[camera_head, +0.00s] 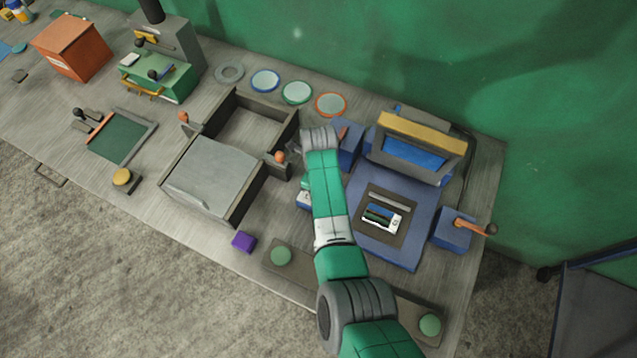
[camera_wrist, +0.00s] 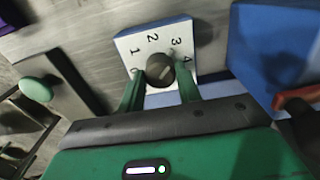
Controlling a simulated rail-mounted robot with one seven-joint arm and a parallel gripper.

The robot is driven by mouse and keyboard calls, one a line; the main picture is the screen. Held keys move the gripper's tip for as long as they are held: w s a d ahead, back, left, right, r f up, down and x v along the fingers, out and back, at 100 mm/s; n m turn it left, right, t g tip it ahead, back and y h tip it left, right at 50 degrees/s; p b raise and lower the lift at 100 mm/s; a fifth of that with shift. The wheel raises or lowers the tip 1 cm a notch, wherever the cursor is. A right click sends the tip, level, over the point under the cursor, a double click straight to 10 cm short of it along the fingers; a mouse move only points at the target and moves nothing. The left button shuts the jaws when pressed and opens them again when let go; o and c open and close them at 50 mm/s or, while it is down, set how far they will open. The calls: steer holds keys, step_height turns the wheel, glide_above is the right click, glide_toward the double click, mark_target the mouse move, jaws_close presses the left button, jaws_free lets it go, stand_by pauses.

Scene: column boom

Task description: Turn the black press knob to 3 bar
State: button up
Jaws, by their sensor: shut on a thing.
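In the wrist view, the black press knob (camera_wrist: 160,70) sits on a white dial face (camera_wrist: 128,45) marked 0 to 4, on a blue box. My gripper (camera_wrist: 160,76) has one green finger on each side of the knob and is shut on it. A light line shows on the knob's top, but I cannot tell which number it points to. In the head view, the dial box (camera_head: 304,200) is partly hidden by my arm, beside the blue press (camera_head: 430,205). The knob and fingertips cannot be made out there.
A blue box with an orange lever (camera_wrist: 298,96) stands close at the right in the wrist view. A green button (camera_wrist: 36,90) is at the left. In the head view, a purple block (camera_head: 243,241) and a dark-walled frame (camera_head: 236,205) lie left of my arm.

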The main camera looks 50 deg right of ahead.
steer(key=shift+r, duration=0.1)
steer(key=o, duration=1)
step_height(320, 180, up, 8)
steer(key=shift+f+p, duration=0.1)
steer(key=shift+p, duration=0.5)
